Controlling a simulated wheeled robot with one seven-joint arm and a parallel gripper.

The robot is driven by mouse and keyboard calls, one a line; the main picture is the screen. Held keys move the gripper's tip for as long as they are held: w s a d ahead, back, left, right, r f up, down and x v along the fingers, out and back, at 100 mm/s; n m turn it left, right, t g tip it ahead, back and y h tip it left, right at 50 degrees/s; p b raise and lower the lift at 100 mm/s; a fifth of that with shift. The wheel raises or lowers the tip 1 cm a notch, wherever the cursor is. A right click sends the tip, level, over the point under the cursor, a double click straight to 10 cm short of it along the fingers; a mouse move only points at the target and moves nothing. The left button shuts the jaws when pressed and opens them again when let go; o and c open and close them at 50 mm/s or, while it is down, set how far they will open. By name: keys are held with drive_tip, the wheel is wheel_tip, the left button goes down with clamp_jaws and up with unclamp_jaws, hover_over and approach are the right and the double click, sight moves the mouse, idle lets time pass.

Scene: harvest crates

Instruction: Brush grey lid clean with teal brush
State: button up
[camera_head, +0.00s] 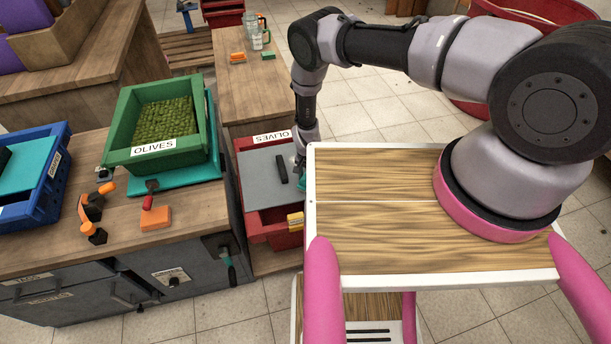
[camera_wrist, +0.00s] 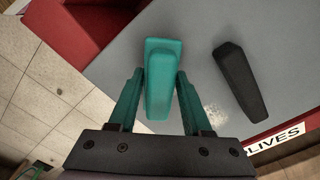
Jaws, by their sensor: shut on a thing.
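The grey lid (camera_head: 262,178) lies on a red crate labelled OLIVES (camera_head: 245,222), leaving part of the crate's front open. A black handle (camera_head: 281,169) sits on the lid; it also shows in the wrist view (camera_wrist: 240,82). My gripper (camera_wrist: 156,80) is shut on the teal brush (camera_wrist: 163,62), held over the lid to the left of the handle in the wrist view. A pale speckled patch (camera_wrist: 215,110) shows on the lid between brush and handle. In the head view, my gripper (camera_head: 300,168) is at the lid's right edge, mostly hidden. Whether the bristles touch the lid is hidden.
A green crate of olives (camera_head: 117,132) stands on the bench at left, beside a blue crate (camera_head: 62,183). An orange block (camera_head: 155,217) and orange-black tools (camera_head: 92,208) lie on the bench. My wooden-topped base is close to the red crate's right.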

drive_tip(key=shift+s+d+f, duration=0.1)
drive_tip(key=shift+s+d, duration=0.05)
drive_tip(key=shift+s, duration=0.5)
drive_tip(key=shift+s+d, duration=0.15)
drive_tip(key=shift+s, duration=0.5)
drive_tip(key=shift+s+a, duration=0.15)
drive_tip(key=shift+a, duration=0.35)
drive_tip(key=shift+w+a, duration=0.2)
drive_tip(key=shift+w, duration=0.6)
drive_tip(key=shift+w+a, duration=0.2)
drive_tip(key=shift+w, duration=0.7)
clamp_jaws()
drive_tip(key=shift+w+a, duration=0.25)
drive_tip(key=shift+w, duration=0.55)
drive_tip(key=shift+w+a, duration=0.2)
drive_tip(key=shift+w, duration=0.55)
drive_tip(key=shift+w+a+f, duration=0.1)
drive_tip(key=shift+w+a, duration=0.15)
drive_tip(key=shift+w, duration=0.8)
drive_tip(key=shift+w+a, duration=0.25)
drive_tip(key=shift+w, duration=0.8)
drive_tip(key=shift+w+a, duration=0.25)
drive_tip(key=shift+w, duration=0.6)
drive_tip(key=shift+w+a, duration=0.2)
drive_tip(key=shift+w, duration=0.6)
drive_tip(key=shift+w+a, duration=0.25)
drive_tip(key=shift+w, duration=0.6)
drive_tip(key=shift+w+a, duration=0.15)
drive_tip(key=shift+w, duration=0.15)
drive_tip(key=shift+r, duration=0.2)
